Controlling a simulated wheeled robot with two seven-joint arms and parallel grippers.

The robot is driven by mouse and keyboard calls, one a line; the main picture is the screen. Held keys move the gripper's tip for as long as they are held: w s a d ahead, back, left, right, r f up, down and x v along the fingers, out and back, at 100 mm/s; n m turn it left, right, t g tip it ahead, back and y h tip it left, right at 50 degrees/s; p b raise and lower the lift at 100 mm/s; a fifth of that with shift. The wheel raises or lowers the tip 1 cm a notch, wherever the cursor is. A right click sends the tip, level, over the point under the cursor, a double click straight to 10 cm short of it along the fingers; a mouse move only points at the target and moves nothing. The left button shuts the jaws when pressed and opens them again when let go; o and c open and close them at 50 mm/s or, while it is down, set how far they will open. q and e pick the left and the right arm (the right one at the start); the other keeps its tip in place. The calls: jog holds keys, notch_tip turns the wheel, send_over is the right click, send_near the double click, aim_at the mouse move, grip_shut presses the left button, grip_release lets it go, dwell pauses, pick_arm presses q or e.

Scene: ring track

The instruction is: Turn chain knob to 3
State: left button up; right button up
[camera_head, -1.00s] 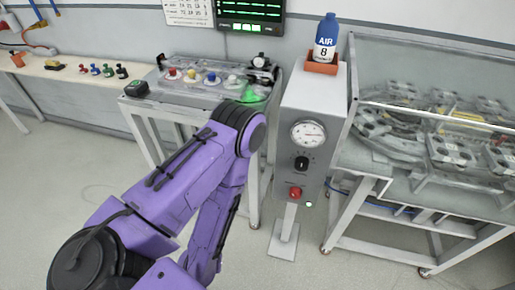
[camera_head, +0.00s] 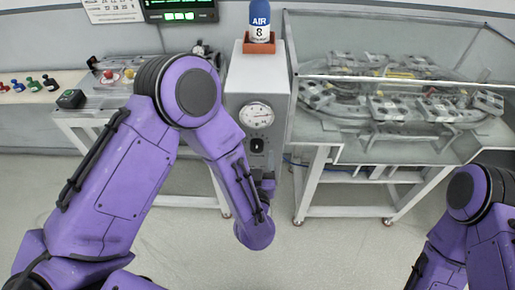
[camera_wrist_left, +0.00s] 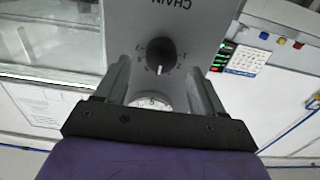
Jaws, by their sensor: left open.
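The chain knob (camera_head: 257,145) is a round black dial on the grey pedestal (camera_head: 238,105), below the pressure gauge (camera_head: 256,115). In the left wrist view the knob (camera_wrist_left: 161,56) appears upside down under inverted CHAIN lettering. Its white pointer mark faces the picture bottom, toward the gauge (camera_wrist_left: 150,101); the small scale numbers are hard to read. My left gripper (camera_wrist_left: 162,85) is open and empty, its two fingers short of the knob and apart from it.
A blue AIR bottle (camera_head: 260,22) sits in an orange holder on the pedestal. A glass-covered track table (camera_head: 400,110) stands to the right. A table with coloured knobs (camera_head: 110,95) stands left, partly behind my arm. The floor in front is clear.

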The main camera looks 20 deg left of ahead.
aim_at(257, 146)
pick_arm(q)
jog(key=shift+x, duration=1.4)
jog(key=c, duration=1.1)
jog(key=shift+o, duration=0.2)
